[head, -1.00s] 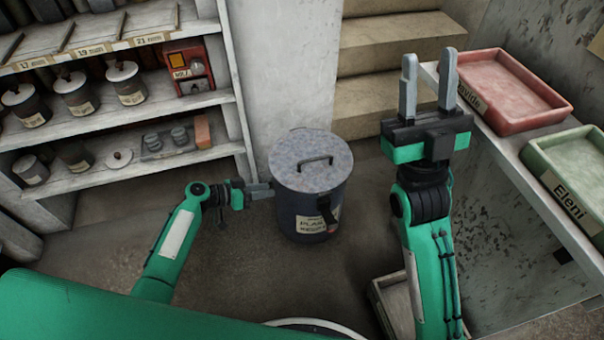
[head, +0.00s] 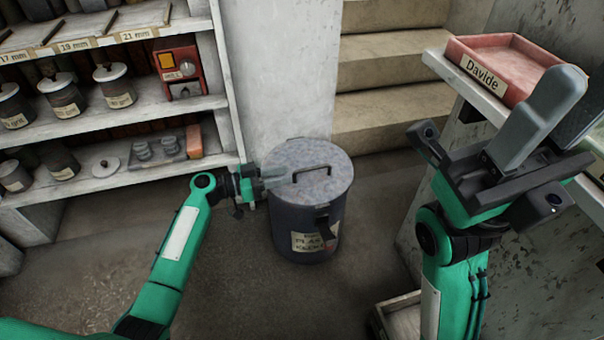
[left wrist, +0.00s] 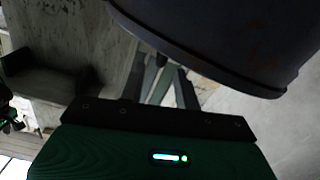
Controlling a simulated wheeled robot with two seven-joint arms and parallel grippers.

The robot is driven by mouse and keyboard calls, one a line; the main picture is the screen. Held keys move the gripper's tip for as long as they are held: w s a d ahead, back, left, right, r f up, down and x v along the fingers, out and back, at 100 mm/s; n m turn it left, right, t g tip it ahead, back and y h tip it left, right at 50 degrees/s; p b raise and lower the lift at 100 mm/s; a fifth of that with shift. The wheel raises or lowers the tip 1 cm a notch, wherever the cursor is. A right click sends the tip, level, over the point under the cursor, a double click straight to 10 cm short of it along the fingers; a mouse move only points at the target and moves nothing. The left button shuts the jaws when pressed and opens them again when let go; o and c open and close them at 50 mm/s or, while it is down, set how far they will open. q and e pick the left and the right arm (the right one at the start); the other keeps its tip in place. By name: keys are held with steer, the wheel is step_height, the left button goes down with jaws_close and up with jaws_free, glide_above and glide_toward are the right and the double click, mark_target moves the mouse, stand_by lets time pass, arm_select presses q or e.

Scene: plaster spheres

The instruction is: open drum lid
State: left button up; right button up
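The drum (head: 283,225) is a dark round bin standing on the floor in the middle of the head view. Its mottled grey lid (head: 325,190) is on, with a dark bar handle (head: 313,170) on top. The drum's dark wall (left wrist: 225,35) also fills the upper right of the left wrist view. My left gripper (head: 284,179) is at the lid's left side, its fingertips overlapping the lid in the picture and pointing toward the handle. Contact and finger gap are unclear. My right gripper (head: 548,105) is raised at the right, away from the drum, its finger gap unclear.
A shelf (head: 215,160) with jars and a red box (head: 180,72) stands at the left. Concrete steps (head: 385,60) rise behind the drum. A red tray (head: 510,62) labelled Davide sits on a ledge behind my right gripper. Floor in front of the drum is clear.

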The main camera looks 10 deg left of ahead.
mark_target(302, 171)
arm_select(q)
steer(key=b+x, duration=0.1)
steer(key=x, duration=0.5)
steer(key=shift+d, duration=0.15)
steer(key=shift+c, duration=0.2)
jaws_close()
